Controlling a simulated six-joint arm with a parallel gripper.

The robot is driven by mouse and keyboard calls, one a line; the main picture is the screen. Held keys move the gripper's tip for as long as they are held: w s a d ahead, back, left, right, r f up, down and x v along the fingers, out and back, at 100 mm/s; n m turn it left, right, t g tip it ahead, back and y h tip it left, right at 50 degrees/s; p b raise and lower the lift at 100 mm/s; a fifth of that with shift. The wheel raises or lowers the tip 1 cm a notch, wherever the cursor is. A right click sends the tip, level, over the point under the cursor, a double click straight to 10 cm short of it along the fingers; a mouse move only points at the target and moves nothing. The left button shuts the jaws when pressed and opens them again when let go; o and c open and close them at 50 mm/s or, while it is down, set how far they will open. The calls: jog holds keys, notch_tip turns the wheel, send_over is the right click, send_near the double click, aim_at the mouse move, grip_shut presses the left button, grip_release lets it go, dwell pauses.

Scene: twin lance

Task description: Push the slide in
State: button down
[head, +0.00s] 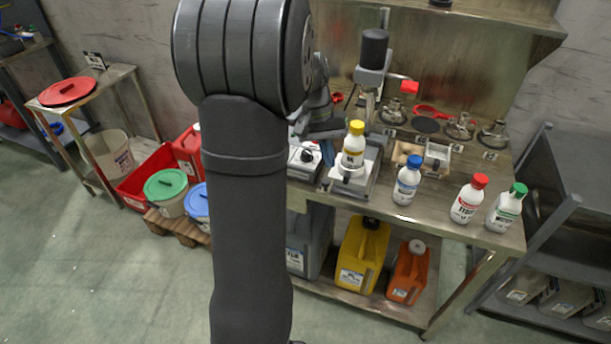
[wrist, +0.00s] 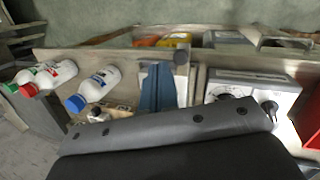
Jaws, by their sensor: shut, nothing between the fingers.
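The slide (head: 347,174) is a pale carriage on the bench that juts toward the front edge, below the press with a black cylinder head (head: 374,48). A white bottle with a yellow cap (head: 353,150) stands upright on it. My gripper (head: 322,132) is just left of and behind this bottle in the head view, partly hidden by my arm. I cannot tell whether the fingers touch the slide.
Bottles with blue (head: 407,180), red (head: 468,198) and green (head: 507,207) caps stand to the right. A box-shaped device (wrist: 253,95) is on the other side. Metal fittings (head: 459,127) lie at the back right. Jugs (head: 362,254) stand on the lower shelf.

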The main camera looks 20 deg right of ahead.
jog(key=s+a+f+n+g+h, duration=0.3)
jog(key=a+f+n, duration=0.2)
jog(key=n+t+h, duration=1.1)
jog(key=n, duration=1.2)
send_near(323, 184)
jog(key=x, duration=0.7)
jog(key=shift+f, duration=0.1)
jog(key=w+d, duration=0.7)
jog(key=shift+w+d, duration=0.25)
jog(key=shift+w, duration=0.05)
jog(key=shift+w+d, duration=0.1)
